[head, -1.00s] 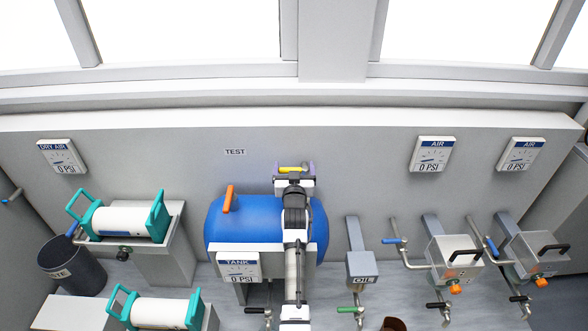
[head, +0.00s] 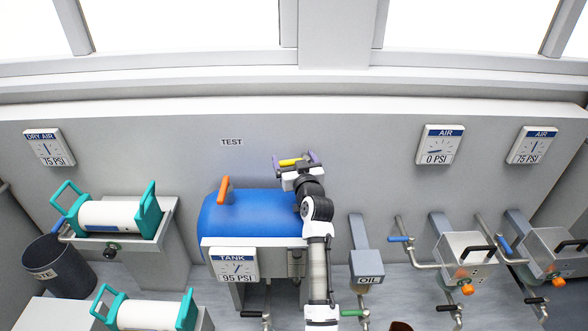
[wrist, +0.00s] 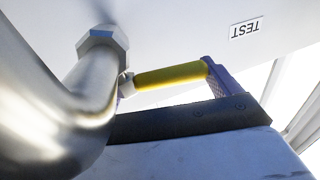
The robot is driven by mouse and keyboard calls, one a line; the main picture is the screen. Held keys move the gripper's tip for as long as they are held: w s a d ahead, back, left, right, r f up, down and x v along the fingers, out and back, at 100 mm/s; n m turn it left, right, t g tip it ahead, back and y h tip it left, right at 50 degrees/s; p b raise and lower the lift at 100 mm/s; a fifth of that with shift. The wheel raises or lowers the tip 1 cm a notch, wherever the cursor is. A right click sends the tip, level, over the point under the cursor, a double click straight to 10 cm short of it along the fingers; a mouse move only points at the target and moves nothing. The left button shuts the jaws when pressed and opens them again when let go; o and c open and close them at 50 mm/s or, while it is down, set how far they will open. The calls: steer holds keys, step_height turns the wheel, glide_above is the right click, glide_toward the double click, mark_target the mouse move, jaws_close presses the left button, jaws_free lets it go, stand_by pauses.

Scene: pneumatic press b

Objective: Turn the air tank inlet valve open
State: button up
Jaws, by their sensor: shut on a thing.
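The blue air tank (head: 235,212) lies on its stand in the middle of the head view, with an orange lever (head: 224,188) upright on top. A yellow valve handle (head: 290,161) is above the tank's right end, near the wall. It also shows in the wrist view (wrist: 170,75). My gripper (head: 295,160) is shut on the yellow handle, with purple fingers at its two ends. In the wrist view one finger (wrist: 224,80) shows at the handle's right end; the other is hidden. The tank gauge (head: 233,265) reads 95 PSI.
A bent metal pipe with a hex nut (wrist: 103,42) passes close to my gripper on the left in the wrist view. The dry air gauge (head: 49,147) reads 75 PSI. The air gauges read 0 PSI (head: 440,145) and 75 PSI (head: 531,146). An oil unit (head: 367,265) stands right of the tank.

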steer(key=shift+d+r, duration=0.1)
steer(key=o, duration=1.1)
steer(key=shift+s, duration=0.1)
steer(key=shift+o, duration=0.2)
steer(key=shift+s, duration=0.1)
steer(key=b+v, duration=0.2)
steer(key=v, duration=1.1)
steer(key=shift+s+b, duration=0.3)
steer(key=shift+d, duration=0.15)
